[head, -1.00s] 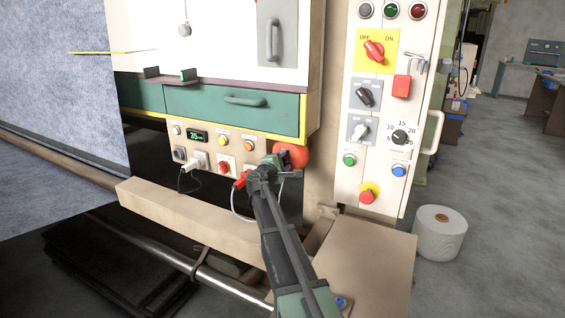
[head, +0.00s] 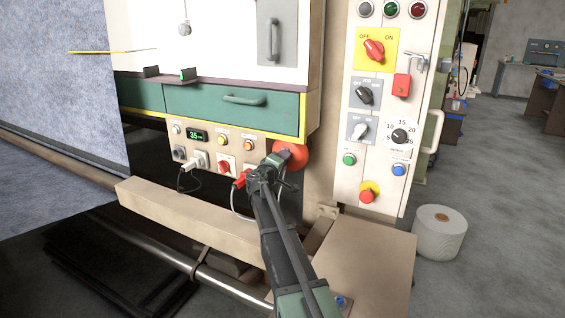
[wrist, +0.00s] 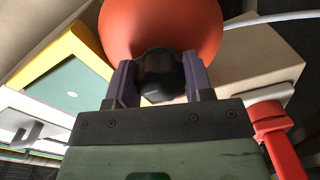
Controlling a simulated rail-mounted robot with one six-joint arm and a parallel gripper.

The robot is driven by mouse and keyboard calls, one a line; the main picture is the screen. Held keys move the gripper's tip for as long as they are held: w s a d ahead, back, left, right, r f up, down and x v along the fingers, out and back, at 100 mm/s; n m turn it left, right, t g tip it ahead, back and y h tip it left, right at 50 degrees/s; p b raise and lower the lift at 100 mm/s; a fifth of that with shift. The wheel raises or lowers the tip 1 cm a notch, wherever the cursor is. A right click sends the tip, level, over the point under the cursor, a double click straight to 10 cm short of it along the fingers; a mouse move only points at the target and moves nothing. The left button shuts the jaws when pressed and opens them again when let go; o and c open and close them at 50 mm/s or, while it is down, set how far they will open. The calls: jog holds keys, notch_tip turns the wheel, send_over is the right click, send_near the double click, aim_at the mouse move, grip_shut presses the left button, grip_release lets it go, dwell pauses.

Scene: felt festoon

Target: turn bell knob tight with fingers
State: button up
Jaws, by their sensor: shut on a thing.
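The bell is an orange-red dome (head: 292,154) at the right end of the small control panel below the green drawer. It fills the top middle of the wrist view (wrist: 160,22). A black knob (wrist: 161,75) sits at its centre, facing my gripper. My gripper (wrist: 158,84) has one finger on each side of the knob and is shut on it. In the head view my gripper (head: 276,166) is in front of the bell, and the knob is hidden behind it.
A red plug (head: 240,180) with a pale cable is just left of my gripper and also shows in the wrist view (wrist: 275,135). A beige beam (head: 190,215) runs below the panel. A tall switch panel (head: 385,185) stands to the right.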

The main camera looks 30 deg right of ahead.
dwell(0.3)
jog(key=o, duration=0.9)
jog(key=v, duration=1.1)
jog(key=shift+w, duration=0.1)
